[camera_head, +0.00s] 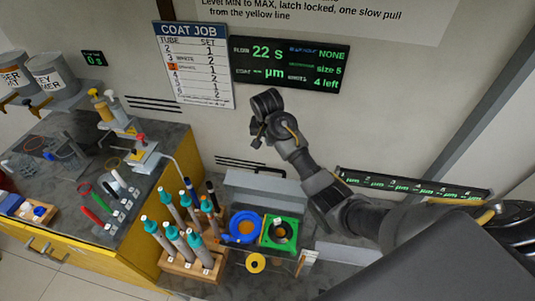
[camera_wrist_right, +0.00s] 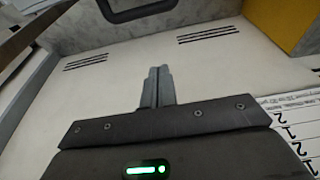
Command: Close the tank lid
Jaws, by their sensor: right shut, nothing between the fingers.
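My right gripper (camera_head: 257,131) is raised in front of the wall, above and behind the bench with the rods. In the right wrist view its two fingers (camera_wrist_right: 158,88) are together, with nothing between them, against a background of pale wall. A blue ring (camera_head: 233,228) and a green square frame (camera_head: 291,231) with a dark round opening lie side by side on the bench. A pale grey panel (camera_head: 262,184) stands behind them. I cannot tell for certain which part is the tank lid. My right gripper is apart from all of these. My left gripper is not in view.
A wooden rack (camera_head: 183,268) holds several grey rods with teal caps, left of the blue ring. A yellow ring (camera_head: 255,263) is in front. A yellow-sided bench (camera_head: 90,255) with tools stands at the left. A dark display (camera_head: 290,64) hangs on the wall.

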